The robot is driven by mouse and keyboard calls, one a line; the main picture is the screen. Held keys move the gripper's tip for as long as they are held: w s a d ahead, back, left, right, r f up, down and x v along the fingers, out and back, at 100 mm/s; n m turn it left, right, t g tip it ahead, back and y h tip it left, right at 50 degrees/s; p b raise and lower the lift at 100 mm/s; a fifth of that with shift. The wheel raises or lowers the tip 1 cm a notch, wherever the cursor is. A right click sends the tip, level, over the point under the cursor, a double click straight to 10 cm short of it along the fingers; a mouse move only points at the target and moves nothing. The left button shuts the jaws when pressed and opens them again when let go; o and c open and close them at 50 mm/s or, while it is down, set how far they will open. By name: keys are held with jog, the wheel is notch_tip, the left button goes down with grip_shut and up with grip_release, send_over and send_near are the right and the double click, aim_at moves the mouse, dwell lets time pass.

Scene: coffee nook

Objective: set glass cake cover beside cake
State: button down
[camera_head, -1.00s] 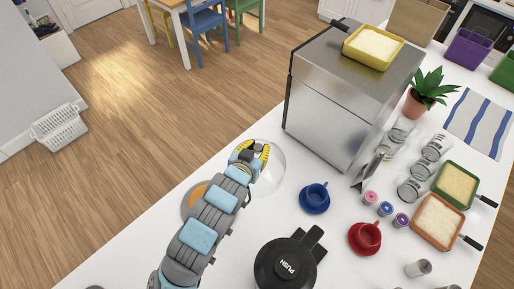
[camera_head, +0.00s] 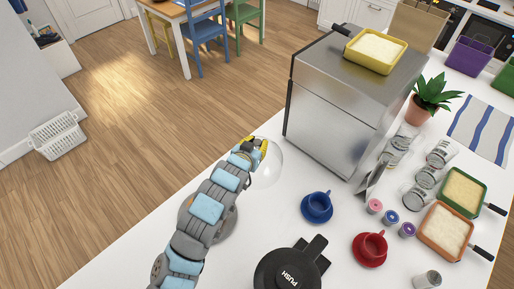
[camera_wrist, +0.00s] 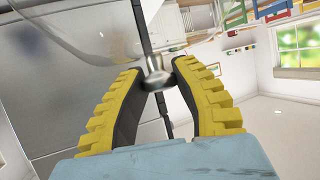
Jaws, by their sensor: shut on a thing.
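The clear glass cake cover (camera_head: 268,170) shows faintly beside the fingers, near the left edge of the white counter. My gripper (camera_head: 256,147) is shut on the cover's metal knob. In the wrist view the knob sits between the yellow ridged fingers (camera_wrist: 158,85), and the clear dome (camera_wrist: 85,30) spreads at upper left. Whether its rim touches the counter, I cannot tell. A round plate or stand (camera_head: 230,222) lies under my arm, nearer than the cover. The cake cannot be made out; my arm hides most of that spot.
A steel box-like machine (camera_head: 335,105) stands just right of the cover, with a yellow tray (camera_head: 375,50) on top. A blue cup (camera_head: 317,205), a red cup (camera_head: 371,246) and a black-lidded container (camera_head: 285,270) stand nearer. Floor lies beyond the counter's left edge.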

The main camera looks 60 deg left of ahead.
jog(key=shift+w+a+f, duration=0.3)
jog(key=shift+a+f, duration=0.25)
jog(key=shift+f, duration=1.8)
jog(key=c, duration=0.9)
grip_release()
jog(key=shift+s+d+r, duration=0.35)
jog(key=shift+s+r, duration=0.05)
jog(key=shift+s, duration=0.15)
jog(key=v, duration=1)
jog(key=shift+s+d+r, duration=0.1)
jog(key=shift+s+d, duration=0.1)
